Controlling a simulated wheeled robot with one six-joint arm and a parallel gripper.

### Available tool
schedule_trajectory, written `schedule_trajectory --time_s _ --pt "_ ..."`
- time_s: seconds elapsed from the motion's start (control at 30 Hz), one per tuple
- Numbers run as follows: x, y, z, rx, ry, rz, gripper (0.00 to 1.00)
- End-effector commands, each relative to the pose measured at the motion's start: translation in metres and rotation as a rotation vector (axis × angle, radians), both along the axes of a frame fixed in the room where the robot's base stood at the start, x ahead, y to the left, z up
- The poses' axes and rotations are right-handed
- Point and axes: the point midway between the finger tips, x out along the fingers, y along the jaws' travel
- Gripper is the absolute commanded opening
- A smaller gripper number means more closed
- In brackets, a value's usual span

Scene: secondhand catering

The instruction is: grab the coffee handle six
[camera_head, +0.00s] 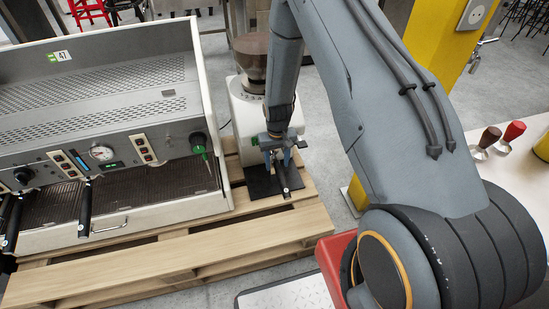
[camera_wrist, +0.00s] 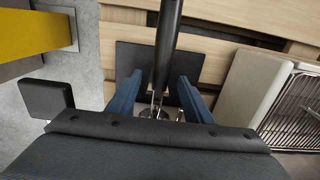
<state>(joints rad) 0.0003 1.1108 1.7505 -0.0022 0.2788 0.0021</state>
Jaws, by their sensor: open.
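A black coffee handle (camera_head: 282,184) sits at the grinder (camera_head: 243,112), above a dark mat, and points toward the front. It also shows in the wrist view as a long black bar (camera_wrist: 168,45), with a metal part at its lower end partly hidden by my gripper. My gripper (camera_head: 277,166) is open at the handle. In the wrist view its two blue fingers (camera_wrist: 158,80) stand one on each side of the handle, with a gap on both sides. No number shows on the handle.
A large espresso machine (camera_head: 110,95) stands left on a wooden pallet (camera_head: 170,262), with black handles (camera_head: 85,208) sticking out of it. A yellow post (camera_head: 433,50) is at the right. A white table (camera_head: 500,170) holds red and brown-handled tools.

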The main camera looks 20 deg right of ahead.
Motion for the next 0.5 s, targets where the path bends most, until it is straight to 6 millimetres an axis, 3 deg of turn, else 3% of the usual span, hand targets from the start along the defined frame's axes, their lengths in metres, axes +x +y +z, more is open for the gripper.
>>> schedule_trajectory --time_s 0.03,0.3,0.5 --pt "-0.0001 0.0 0.0001 0.0 0.0 0.0 0.43" --pt "-0.0002 0.0001 0.0002 0.0 0.001 0.0 0.0" --pt "0.0005 0.0 0.0007 0.0 -0.001 0.0 0.0"
